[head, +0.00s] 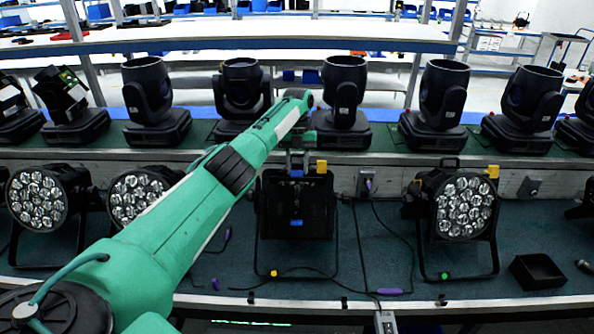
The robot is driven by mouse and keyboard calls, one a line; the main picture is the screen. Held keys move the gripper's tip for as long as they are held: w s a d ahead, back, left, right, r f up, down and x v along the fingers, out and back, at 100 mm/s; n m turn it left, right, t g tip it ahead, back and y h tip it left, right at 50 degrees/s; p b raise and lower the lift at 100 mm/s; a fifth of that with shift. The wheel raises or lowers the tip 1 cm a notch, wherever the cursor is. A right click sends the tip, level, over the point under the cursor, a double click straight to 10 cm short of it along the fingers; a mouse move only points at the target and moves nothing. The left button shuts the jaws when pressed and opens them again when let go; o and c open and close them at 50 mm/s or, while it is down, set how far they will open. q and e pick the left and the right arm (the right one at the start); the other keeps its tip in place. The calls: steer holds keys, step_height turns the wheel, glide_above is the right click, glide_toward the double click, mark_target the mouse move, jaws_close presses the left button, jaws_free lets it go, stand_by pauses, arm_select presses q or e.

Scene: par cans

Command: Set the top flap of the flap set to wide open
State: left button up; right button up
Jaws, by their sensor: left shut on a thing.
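The flap set (322,205) is a dark square frame on a par can in the middle of the lower bench. Blue tabs show at its upper and lower edges, and a yellow tab at its upper right. My left arm reaches across from the lower left, and my left gripper (297,160) points down at the upper edge of the flap set. It is shut on the top flap there; the arm and gripper partly hide that flap, so its exact angle is unclear. My right gripper is not in view.
Par cans with clear lenses stand at the left (40,198) and right (463,208). Several moving-head lights (436,105) line the shelf behind.

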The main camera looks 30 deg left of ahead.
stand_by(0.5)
arm_select(q)
steer(key=o, duration=1)
steer(key=shift+w+f, duration=0.1)
